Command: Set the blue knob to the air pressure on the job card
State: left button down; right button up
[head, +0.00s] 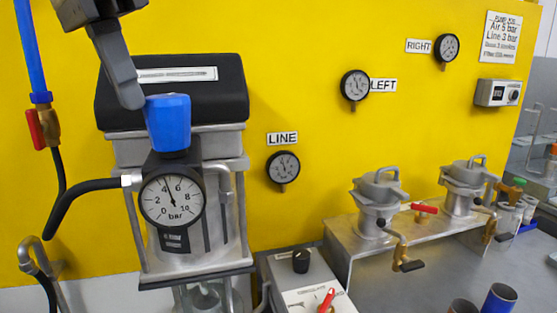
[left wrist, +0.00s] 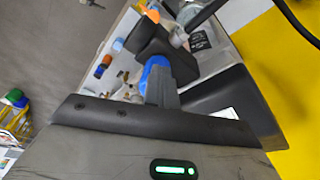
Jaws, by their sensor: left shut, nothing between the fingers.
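The blue knob (head: 168,122) stands upright on top of the black regulator, above the round bar gauge (head: 172,201). Its needle points just left of straight up, between 4 and 6. The job card (head: 500,37) on the yellow wall reads Air 5 bar, Line 3 bar, with smaller lines below. My left gripper (head: 128,92) is shut and empty, its fingertips at the knob's upper left; I cannot tell whether they touch it. In the left wrist view the grey fingers (left wrist: 162,88) overlap the blue knob (left wrist: 153,66). My right gripper is not in view.
A LINE gauge (head: 283,167), LEFT gauge (head: 355,85) and RIGHT gauge (head: 446,47) are on the wall. A blue pipe with a red-handled valve (head: 36,128) is at left. Two metal pots (head: 379,200) stand on a bench at right. A grey box with a black knob (head: 301,262) is below.

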pick_arm(q)
jog(key=shift+w+a+f, duration=0.1)
jog(key=shift+w+a, duration=0.05)
jog(key=shift+w, duration=0.1)
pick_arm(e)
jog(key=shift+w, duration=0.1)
pick_arm(q)
jog(key=shift+s+a, duration=0.2)
jog(key=shift+a, duration=0.1)
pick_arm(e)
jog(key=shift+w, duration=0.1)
pick_arm(q)
notch_tip(320, 180, up, 6)
dwell(0.6)
notch_tip(320, 180, down, 6)
jog(key=b, duration=0.2)
jog(key=shift+s+d, duration=0.25)
jog(key=shift+d, duration=0.05)
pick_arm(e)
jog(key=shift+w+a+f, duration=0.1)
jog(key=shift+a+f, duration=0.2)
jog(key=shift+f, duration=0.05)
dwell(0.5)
pick_arm(q)
jog(key=shift+w+d+p, duration=0.2)
jog(key=shift+p, duration=0.2)
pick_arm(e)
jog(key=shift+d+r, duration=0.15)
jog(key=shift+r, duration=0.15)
